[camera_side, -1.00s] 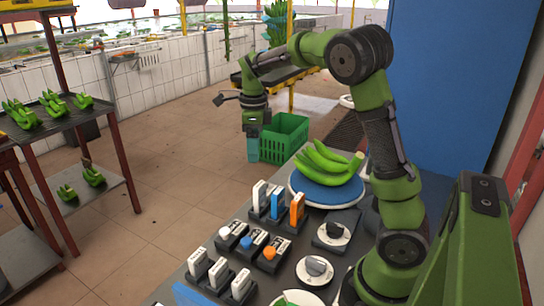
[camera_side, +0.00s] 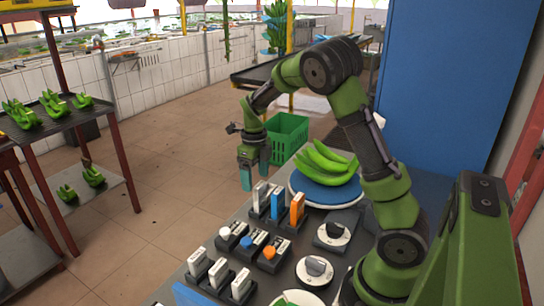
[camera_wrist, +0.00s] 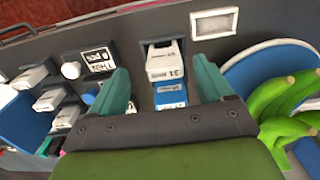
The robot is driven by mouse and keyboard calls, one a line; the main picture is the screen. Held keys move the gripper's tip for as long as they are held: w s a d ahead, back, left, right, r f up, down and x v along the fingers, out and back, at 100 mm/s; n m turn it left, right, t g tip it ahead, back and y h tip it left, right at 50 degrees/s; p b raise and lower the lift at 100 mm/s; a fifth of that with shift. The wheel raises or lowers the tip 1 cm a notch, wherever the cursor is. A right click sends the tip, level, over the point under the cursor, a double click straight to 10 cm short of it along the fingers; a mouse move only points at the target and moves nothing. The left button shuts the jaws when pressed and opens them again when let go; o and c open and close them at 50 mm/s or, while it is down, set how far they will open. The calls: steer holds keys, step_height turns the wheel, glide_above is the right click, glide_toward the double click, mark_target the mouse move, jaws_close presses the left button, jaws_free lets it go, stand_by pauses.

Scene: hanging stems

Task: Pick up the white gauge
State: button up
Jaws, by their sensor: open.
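A white upright gauge (camera_side: 259,194) stands in a dark holder at the far left end of a row, next to a blue one (camera_side: 277,203) and an orange one (camera_side: 297,208). In the wrist view the white gauge (camera_wrist: 165,62), marked 31, shows between my fingers, with the blue one (camera_wrist: 170,94) just below it. My gripper (camera_side: 256,174) is open and empty, pointing down above the bench's far end, near the white gauge. Its teal fingers also show in the wrist view (camera_wrist: 161,68), apart on either side. Contact is not visible.
Boxes with white (camera_side: 225,233), blue (camera_side: 246,242) and orange (camera_side: 269,252) knobs stand in front. More white upright pieces (camera_side: 218,271) are nearer. Green bananas (camera_side: 328,158) lie on a blue round plate (camera_side: 330,196) to the right. A green crate (camera_side: 289,135) stands behind.

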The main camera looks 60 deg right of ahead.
mark_target(258, 184)
steer(key=f, duration=0.5)
steer(key=shift+s+d+f, duration=0.2)
steer(key=shift+s+f, duration=0.05)
steer(key=shift+f, duration=0.05)
steer(key=shift+c, duration=0.2)
steer(key=c, duration=1)
